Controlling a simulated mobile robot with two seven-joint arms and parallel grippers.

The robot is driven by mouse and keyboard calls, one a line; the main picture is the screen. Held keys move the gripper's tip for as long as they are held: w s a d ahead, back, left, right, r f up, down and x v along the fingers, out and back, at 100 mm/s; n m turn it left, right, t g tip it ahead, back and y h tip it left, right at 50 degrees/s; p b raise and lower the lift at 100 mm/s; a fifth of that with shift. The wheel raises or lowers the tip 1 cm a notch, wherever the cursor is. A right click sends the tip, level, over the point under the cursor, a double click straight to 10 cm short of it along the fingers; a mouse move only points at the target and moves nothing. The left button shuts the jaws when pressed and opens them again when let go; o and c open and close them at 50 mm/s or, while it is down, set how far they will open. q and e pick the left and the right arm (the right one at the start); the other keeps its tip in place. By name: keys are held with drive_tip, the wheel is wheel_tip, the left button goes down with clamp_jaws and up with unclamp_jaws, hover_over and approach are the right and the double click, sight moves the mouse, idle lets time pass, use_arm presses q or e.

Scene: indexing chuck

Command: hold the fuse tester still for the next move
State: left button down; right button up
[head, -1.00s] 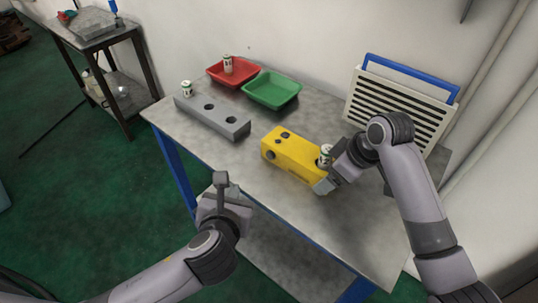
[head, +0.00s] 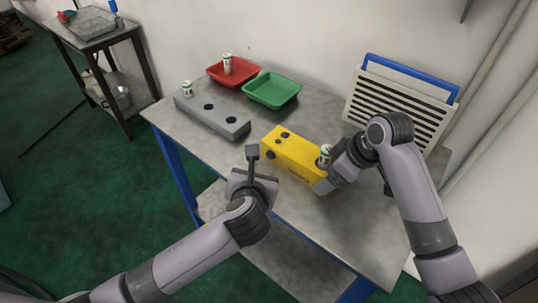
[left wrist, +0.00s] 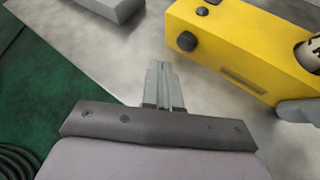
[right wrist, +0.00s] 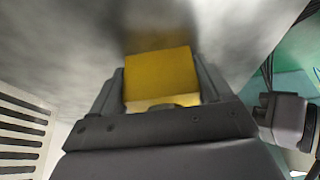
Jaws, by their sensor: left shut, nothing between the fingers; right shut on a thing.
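The yellow fuse tester (head: 290,152) lies on the metal table. It also shows in the left wrist view (left wrist: 240,45) and the right wrist view (right wrist: 160,76). My right gripper (head: 326,185) is shut on that right end, with a finger on either side in the right wrist view. My left gripper (head: 252,152) is shut and empty, near the table's front edge, left of the tester and apart from it.
A grey block (head: 212,116) with holes holds one fuse (head: 187,89) at its left end. A red tray (head: 232,74) with a fuse (head: 227,64) and an empty green tray (head: 272,91) stand behind. A slatted panel (head: 400,100) stands at the back right. The front right tabletop is clear.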

sight(266, 173)
use_arm(q)
drive_tip(key=shift+w+d, duration=0.45)
drive_tip(key=shift+w, duration=0.1)
drive_tip(key=shift+w, duration=0.1)
idle(1.7)
drive_tip(key=shift+w+d, duration=0.2)
drive_tip(key=shift+d, duration=0.05)
drive_tip(key=shift+w+d+r, duration=0.1)
drive_tip(key=shift+w+d, duration=0.3)
drive_tip(key=shift+w, duration=0.15)
use_arm(e)
drive_tip(key=shift+a, duration=0.1)
idle(0.9)
use_arm(q)
drive_tip(key=shift+s+a, duration=0.65)
drive_tip(key=shift+s, duration=0.25)
drive_tip(key=s+a, duration=0.1)
drive_tip(key=s, duration=0.1)
drive_tip(key=s+a, duration=0.2)
idle(0.4)
